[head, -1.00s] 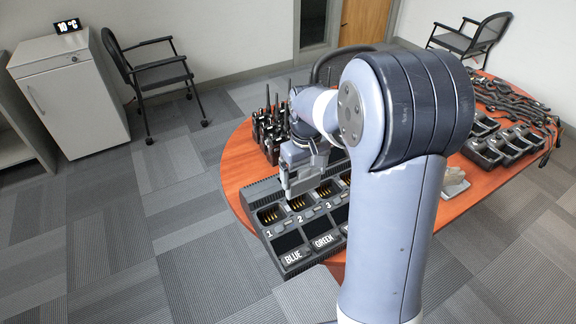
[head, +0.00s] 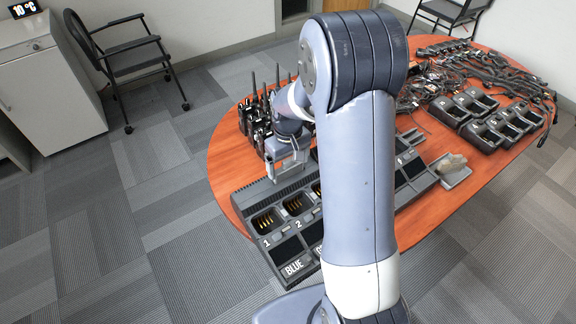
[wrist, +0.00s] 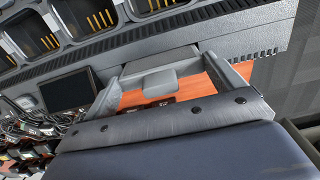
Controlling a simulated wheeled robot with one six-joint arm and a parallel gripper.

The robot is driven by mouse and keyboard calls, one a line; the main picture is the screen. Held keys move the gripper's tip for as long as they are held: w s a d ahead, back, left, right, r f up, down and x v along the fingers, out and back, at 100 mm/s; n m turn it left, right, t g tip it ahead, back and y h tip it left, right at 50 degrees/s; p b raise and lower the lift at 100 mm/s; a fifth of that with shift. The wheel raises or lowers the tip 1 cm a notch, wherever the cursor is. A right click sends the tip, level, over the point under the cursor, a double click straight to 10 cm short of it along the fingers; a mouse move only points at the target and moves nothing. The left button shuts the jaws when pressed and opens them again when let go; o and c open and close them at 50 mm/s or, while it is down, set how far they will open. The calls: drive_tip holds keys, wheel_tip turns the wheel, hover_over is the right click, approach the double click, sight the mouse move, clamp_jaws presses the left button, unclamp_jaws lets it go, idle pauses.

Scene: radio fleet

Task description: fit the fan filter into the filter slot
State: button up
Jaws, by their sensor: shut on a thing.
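My gripper (head: 288,170) is at the back edge of the dark grey multi-bay charger (head: 272,270), near its left end. In the wrist view my gripper (wrist: 163,66) is shut on a flat grey piece with a small tab, which looks like the fan filter (wrist: 157,62). The filter is close to the charger's back side, below a ribbed vent strip. I cannot tell whether it touches. A dark rectangular panel or opening (wrist: 68,90) lies left of it in the wrist view. I cannot tell whether this is the filter slot.
Black radios with antennas (head: 255,122) stand close behind my gripper on the orange table (head: 225,165). Smaller chargers (head: 490,125) and tangled cables (head: 450,70) cover the right part. A grey tray (head: 456,172) sits right of the charger. My arm hides the middle.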

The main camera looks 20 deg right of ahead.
sight(289, 168)
drive_tip(key=shift+f, duration=0.95)
drive_tip(key=shift+f, duration=0.2)
drive_tip(key=shift+s+f+b, duration=0.25)
drive_tip(key=shift+f+b, duration=0.25)
drive_tip(key=o, duration=0.7)
drive_tip(key=shift+d+f, duration=0.1)
drive_tip(key=shift+r+p, duration=0.3)
drive_tip(key=shift+r, duration=0.1)
drive_tip(key=r, duration=1.2)
drive_tip(key=shift+w+r, duration=0.25)
drive_tip(key=shift+r, duration=0.15)
